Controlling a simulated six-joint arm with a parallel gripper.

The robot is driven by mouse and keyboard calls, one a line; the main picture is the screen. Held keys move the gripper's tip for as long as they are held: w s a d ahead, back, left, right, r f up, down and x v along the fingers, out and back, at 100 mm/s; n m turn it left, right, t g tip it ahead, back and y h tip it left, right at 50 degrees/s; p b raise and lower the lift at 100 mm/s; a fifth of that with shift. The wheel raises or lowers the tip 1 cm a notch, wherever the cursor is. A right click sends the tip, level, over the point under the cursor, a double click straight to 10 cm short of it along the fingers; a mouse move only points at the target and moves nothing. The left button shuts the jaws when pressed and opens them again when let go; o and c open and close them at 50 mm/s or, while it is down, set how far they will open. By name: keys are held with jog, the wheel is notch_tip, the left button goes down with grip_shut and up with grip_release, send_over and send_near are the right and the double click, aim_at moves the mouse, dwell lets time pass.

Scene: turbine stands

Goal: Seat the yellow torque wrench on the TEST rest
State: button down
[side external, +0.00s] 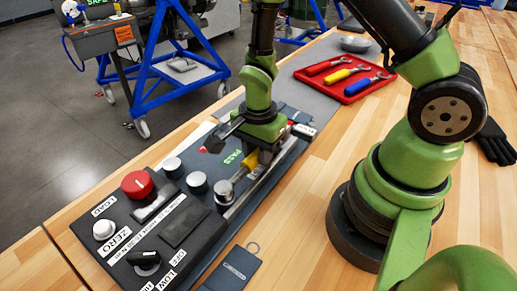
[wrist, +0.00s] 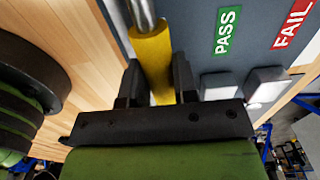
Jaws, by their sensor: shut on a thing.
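The yellow torque wrench (side external: 249,165) is low over the dark tester panel (side external: 180,232), its silver head end towards the knobs. In the wrist view its yellow handle (wrist: 151,58) runs between my two black fingers, with the silver shaft beyond. My gripper (side external: 258,158) is shut on that handle; its fingers also show in the wrist view (wrist: 157,88). The wrench lies along a pale metal strip at the panel's near edge. I cannot tell whether it touches a support, and no TEST label is readable.
The panel carries a red knob (side external: 137,184), several silver knobs and a green PASS label (wrist: 227,30). A red tray (side external: 349,99) of tools stands behind on a grey mat. A dark tag (side external: 233,268) lies in front. A black glove (side external: 492,142) lies right.

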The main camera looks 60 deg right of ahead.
jog(key=shift+f, duration=0.35)
jog(key=c, duration=0.6)
grip_release()
jog(key=shift+c, duration=0.2)
jog(key=shift+r, duration=0.15)
jog(key=shift+r, duration=3.45)
jog(key=shift+r, duration=0.1)
